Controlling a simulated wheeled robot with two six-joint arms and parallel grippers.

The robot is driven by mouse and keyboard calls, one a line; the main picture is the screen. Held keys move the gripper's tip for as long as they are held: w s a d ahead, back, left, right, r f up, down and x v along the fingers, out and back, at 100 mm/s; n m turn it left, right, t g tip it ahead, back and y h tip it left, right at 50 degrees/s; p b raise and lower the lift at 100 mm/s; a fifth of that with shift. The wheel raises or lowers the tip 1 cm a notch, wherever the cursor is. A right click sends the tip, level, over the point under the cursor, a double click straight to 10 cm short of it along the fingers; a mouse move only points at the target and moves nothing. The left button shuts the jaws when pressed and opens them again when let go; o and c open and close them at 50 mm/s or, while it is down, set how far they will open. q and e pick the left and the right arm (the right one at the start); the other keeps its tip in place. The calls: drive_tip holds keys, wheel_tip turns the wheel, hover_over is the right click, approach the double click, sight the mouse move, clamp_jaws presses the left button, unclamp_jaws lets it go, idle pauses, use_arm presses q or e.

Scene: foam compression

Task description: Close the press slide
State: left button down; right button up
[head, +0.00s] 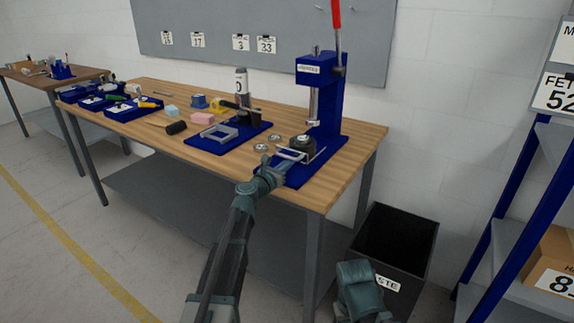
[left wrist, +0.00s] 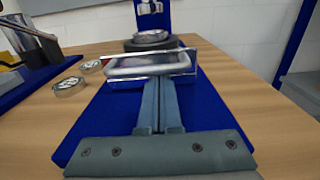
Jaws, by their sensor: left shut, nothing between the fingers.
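The blue press (head: 324,105) stands at the right end of the wooden bench, with its red lever (head: 336,14) upright. Its slide, a pale metal frame with a front bar (left wrist: 150,66), sits low on the blue base (left wrist: 215,125), in front of a dark round seat (head: 303,142) under the ram. My left gripper (head: 282,166) is shut and empty over the base. Its fingertips (left wrist: 160,82) are at the slide's front bar and overlap its near edge in the left wrist view. I cannot tell whether they touch. My right gripper's fingers are not visible.
Small metal rings (left wrist: 69,86) lie left of the press base. Further left are a second blue fixture (head: 238,141), a pink block (head: 202,118) and a black cylinder (head: 176,128). A dark waste bin (head: 402,232) stands right of the bench, before a blue shelf.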

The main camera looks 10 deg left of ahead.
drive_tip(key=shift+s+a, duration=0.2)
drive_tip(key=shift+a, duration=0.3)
use_arm(q)
drive_tip(key=v, duration=1.4)
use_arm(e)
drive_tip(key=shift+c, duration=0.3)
